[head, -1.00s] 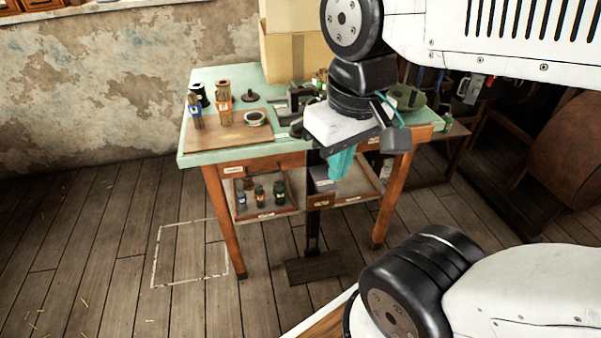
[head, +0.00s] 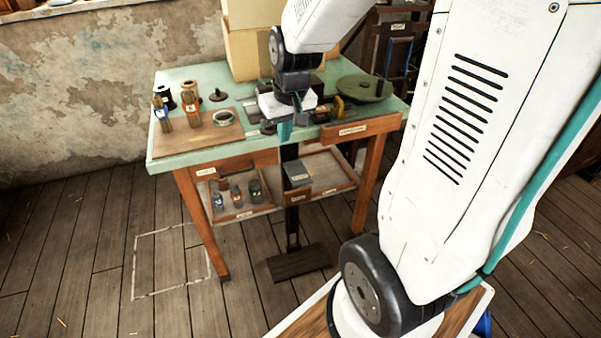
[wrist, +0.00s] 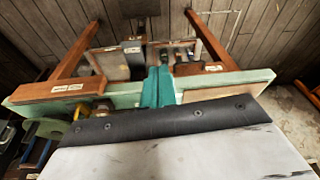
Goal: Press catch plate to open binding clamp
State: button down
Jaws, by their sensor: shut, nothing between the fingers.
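My gripper (head: 285,131) has teal fingers, shut and empty, pointing down at the front edge of the green-topped table in the head view. The fingers also show in the wrist view (wrist: 158,88), over the table's front edge. A dark flat plate (head: 299,263) lies low at the floor, at the foot of a dark upright post (head: 291,215) below the gripper. It may be the catch plate, but I cannot be sure. The gripper is well above it. My wrist hides part of the table's front middle; I cannot make out the binding clamp there.
The green table (head: 200,154) carries bottles, a brown board (head: 222,140), cardboard boxes (head: 243,62) and a green round wheel (head: 365,87). A yellow part (head: 338,106) stands right of the gripper. A lower shelf tray (head: 240,214) holds small bottles. Floor in front is open.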

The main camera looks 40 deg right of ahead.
jog(key=w+d+f, duration=0.2)
jog(key=d+f, duration=0.3)
jog(key=f, duration=0.1)
jog(key=w+d+f+m+h, duration=0.1)
jog(key=w+d+f, duration=0.2)
jog(key=d+f, duration=0.3)
jog(key=shift+w+f+m+t, duration=0.25)
jog(key=shift+f+m+t, duration=0.05)
jog(key=shift+f, duration=0.05)
jog(key=shift+f, duration=0.1)
